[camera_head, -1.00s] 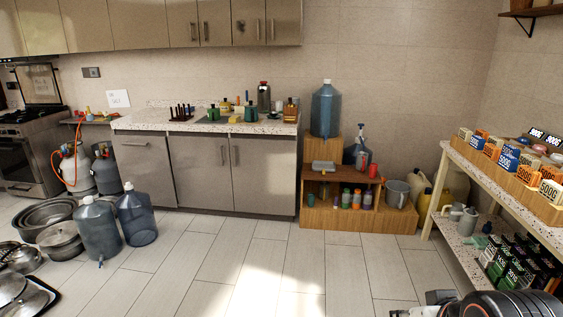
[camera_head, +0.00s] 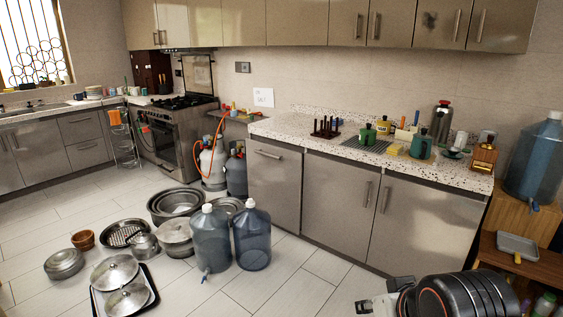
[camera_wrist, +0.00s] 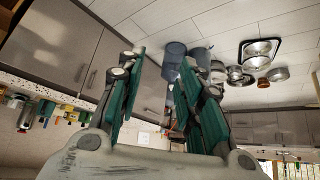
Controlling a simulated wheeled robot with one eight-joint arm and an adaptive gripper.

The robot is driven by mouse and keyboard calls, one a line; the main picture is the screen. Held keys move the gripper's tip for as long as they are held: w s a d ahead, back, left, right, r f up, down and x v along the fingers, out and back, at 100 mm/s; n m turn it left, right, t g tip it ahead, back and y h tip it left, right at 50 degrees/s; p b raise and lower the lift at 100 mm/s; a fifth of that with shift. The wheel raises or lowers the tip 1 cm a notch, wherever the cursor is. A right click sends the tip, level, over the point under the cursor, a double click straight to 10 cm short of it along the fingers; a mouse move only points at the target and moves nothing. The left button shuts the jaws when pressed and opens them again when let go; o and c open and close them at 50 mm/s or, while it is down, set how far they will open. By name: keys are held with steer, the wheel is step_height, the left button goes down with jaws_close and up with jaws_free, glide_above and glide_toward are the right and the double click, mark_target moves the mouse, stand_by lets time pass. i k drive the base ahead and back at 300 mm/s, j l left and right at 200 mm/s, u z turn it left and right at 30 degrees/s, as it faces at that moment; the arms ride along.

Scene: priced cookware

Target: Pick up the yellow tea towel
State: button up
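An orange-yellow cloth (camera_head: 115,117) hangs at the far left, by a wire rack beside the stove. It is small in the head view, and I cannot tell if it is a tea towel. A small flat yellow item (camera_head: 392,150) lies on the speckled counter (camera_head: 455,172); it may be a sponge or a folded cloth. My gripper (camera_wrist: 166,62) shows in the wrist view with its green-padded fingers apart and nothing between them. It is far from both items. In the head view only a dark part of my arm shows, low at the right.
Two blue water bottles (camera_head: 211,238), pots and a lid tray (camera_head: 150,300) crowd the floor at left centre. Gas cylinders (camera_head: 213,165) stand between stove (camera_head: 180,135) and counter. The floor at far left (camera_head: 40,225) is clear.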

mark_target(395, 149)
steer(key=i, duration=0.7)
steer(key=i+j+z, duration=0.15)
steer(key=i, duration=0.55)
steer(key=i+j, duration=0.1)
steer(key=i, duration=0.65)
steer(key=i+j+z, duration=0.1)
steer(key=i, duration=0.6)
steer(key=i+j+z, duration=0.2)
steer(key=i, duration=0.25)
steer(key=i+j+z, duration=0.2)
steer(key=i, duration=0.2)
steer(key=i+l+z, duration=0.3)
steer(key=k, duration=0.1)
